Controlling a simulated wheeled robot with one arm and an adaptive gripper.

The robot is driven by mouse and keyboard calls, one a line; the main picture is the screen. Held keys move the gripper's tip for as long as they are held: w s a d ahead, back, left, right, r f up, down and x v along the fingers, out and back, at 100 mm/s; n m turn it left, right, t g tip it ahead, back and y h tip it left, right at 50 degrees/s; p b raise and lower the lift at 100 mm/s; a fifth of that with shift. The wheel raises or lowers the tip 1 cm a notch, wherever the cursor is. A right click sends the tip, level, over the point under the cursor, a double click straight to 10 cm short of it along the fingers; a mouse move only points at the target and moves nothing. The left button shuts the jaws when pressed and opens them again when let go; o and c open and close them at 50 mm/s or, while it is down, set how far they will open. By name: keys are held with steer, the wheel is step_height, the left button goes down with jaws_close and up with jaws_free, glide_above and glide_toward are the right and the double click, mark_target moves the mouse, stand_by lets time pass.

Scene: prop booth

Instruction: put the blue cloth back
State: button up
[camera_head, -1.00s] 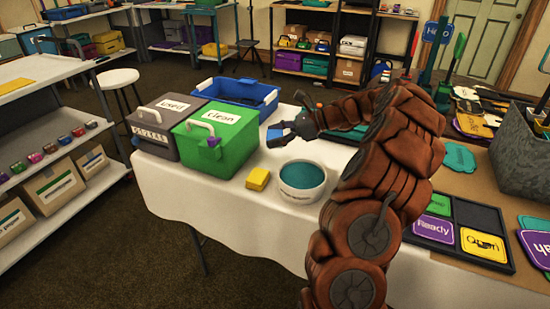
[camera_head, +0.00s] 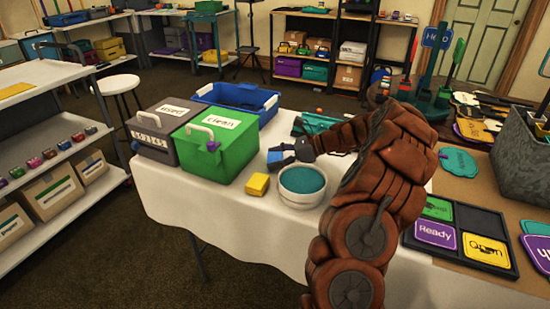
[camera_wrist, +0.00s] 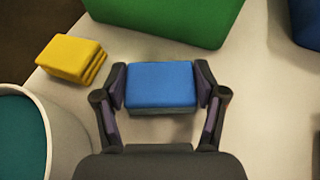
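The blue cloth (camera_wrist: 161,86) is a folded block between the two fingers of my gripper (camera_wrist: 163,92) in the wrist view. The fingers close on its left and right sides. In the head view the cloth (camera_head: 274,160) and my gripper (camera_head: 281,156) are low over the white tablecloth, right of the green box and behind the bowl. I cannot tell whether the cloth touches the table. The green box labelled "clean" (camera_head: 212,162) has its lid on. The grey box labelled "used" (camera_head: 150,140) stands to its left, also lidded.
A folded yellow cloth (camera_head: 258,185) lies before the green box. A white bowl with teal contents (camera_head: 302,196) stands right of it. A blue bin (camera_head: 266,107) is behind. A dark tray of signs (camera_head: 480,264) lies to the right.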

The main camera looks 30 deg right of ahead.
steer(key=shift+o, duration=0.6)
steer(key=shift+s+d+r, duration=0.15)
steer(key=shift+d+r, duration=0.05)
steer(key=shift+r, duration=0.05)
steer(key=p+v, duration=0.1)
steer(key=v, duration=1)
steer(key=shift+s+d, duration=0.1)
steer(key=shift+d, duration=0.1)
steer(key=shift+a+r, duration=0.1)
